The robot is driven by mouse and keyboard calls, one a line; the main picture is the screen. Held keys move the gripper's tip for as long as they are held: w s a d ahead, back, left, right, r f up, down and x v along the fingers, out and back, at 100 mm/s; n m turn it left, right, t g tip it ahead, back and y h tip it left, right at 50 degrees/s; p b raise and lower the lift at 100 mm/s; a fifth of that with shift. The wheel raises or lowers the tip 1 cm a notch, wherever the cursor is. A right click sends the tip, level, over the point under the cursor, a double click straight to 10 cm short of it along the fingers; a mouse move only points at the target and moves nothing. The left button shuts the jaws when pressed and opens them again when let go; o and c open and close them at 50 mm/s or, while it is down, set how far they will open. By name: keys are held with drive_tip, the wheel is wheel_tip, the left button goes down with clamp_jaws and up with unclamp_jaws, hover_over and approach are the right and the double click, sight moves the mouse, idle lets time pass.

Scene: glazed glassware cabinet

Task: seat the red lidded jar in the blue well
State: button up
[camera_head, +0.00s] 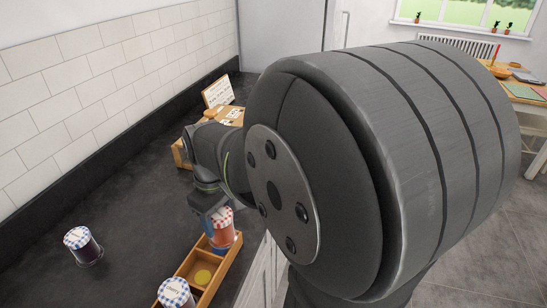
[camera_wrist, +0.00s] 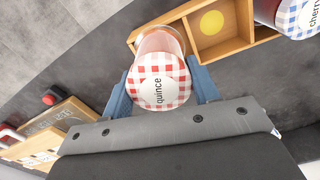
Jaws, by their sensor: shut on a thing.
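The red lidded jar (camera_wrist: 158,88), with a red-and-white checked lid labelled "quince", is between the blue fingers of my gripper (camera_wrist: 160,94). In the head view the jar (camera_head: 222,236) looks upright at the far end of a wooden tray (camera_head: 223,272). My gripper (camera_head: 211,207) is shut on it from above. The jar covers the end compartment, so no blue well marking shows. I cannot tell whether the jar's base is inside the compartment or just above it.
The tray's middle compartment is empty, with a yellow disc (camera_wrist: 211,22). A blue-checked jar (camera_head: 174,292) labelled "cherry" is at the tray's near end. Another blue-checked jar (camera_head: 82,246) stands alone on the dark counter (camera_head: 130,215). A wooden box with a sign (camera_head: 218,91) is farther back.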

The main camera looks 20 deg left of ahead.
sight(215, 230)
drive_tip(key=shift+s+a+f, duration=0.2)
drive_tip(key=shift+a+f, duration=0.25)
drive_tip(key=shift+a, duration=0.3)
drive_tip(key=shift+f, duration=2)
drive_tip(key=shift+f, duration=0.1)
drive_tip(key=o, duration=1.2)
drive_tip(key=shift+f, duration=0.1)
drive_tip(key=shift+o, duration=0.2)
wheel_tip(215, 230, up, 12)
drive_tip(key=shift+r, duration=0.2)
